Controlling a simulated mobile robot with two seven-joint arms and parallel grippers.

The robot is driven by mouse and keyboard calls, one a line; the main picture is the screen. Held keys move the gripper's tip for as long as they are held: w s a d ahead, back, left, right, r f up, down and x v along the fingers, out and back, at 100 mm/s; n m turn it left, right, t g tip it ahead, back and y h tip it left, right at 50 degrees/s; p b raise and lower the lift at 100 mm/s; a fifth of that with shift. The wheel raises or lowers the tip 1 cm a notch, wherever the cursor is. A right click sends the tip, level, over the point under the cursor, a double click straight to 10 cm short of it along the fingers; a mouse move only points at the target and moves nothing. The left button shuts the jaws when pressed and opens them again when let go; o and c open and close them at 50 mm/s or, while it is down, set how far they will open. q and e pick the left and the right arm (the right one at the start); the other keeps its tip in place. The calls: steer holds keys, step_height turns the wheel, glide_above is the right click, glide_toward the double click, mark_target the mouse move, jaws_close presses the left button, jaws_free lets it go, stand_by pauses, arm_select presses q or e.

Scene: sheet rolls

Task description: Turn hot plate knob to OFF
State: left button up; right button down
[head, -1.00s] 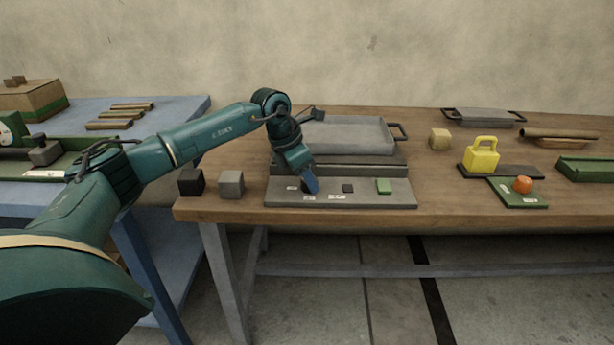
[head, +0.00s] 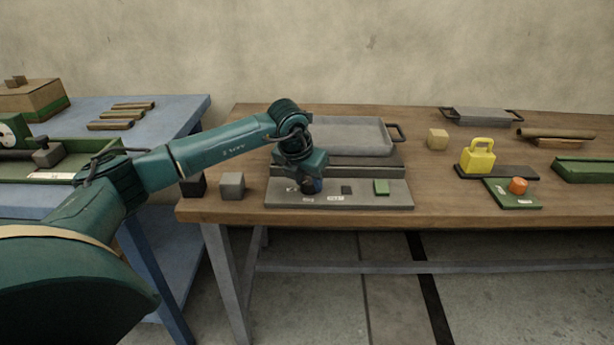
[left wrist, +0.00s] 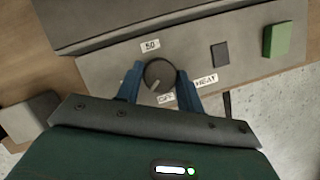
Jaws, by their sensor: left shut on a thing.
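The hot plate's grey front panel (head: 350,194) lies at the front of the wooden table. Its dark round knob (left wrist: 160,74) is in the left wrist view, with a light pointer mark toward its lower left. Around it are labels reading 50 (left wrist: 150,45), OFF (left wrist: 166,98) and HEAT (left wrist: 206,81). My left gripper (left wrist: 157,78) has its two blue fingers on either side of the knob, shut on it. In the head view the gripper (head: 311,186) comes down on the panel and mostly hides the knob. My right gripper is not in view.
A grey pan (head: 350,135) sits behind the panel. A green square button (head: 381,187) and a dark square (head: 346,189) are on the panel. A grey cube (head: 232,185) stands to its left. A yellow padlock-shaped block (head: 479,158) stands to the right.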

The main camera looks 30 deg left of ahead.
arm_select(q)
steer(key=n, duration=0.2)
steer(key=n+y, duration=0.1)
steer(key=n, duration=0.1)
steer(key=n+y, duration=0.1)
steer(key=n, duration=0.1)
steer(key=shift+w+d+g, duration=0.1)
steer(key=shift+d+g, duration=0.15)
steer(key=shift+g, duration=0.15)
steer(key=n+y, duration=0.1)
steer(key=n, duration=0.2)
steer(key=shift+n+g, duration=0.3)
steer(key=shift+g, duration=0.1)
steer(key=shift+n+y, duration=0.3)
steer(key=shift+n, duration=0.1)
steer(key=o, duration=1)
steer(key=v, duration=0.6)
steer(key=p+v, duration=0.1)
steer(key=v, duration=0.6)
steer(key=shift+w+r, duration=0.15)
steer(key=shift+w, duration=0.05)
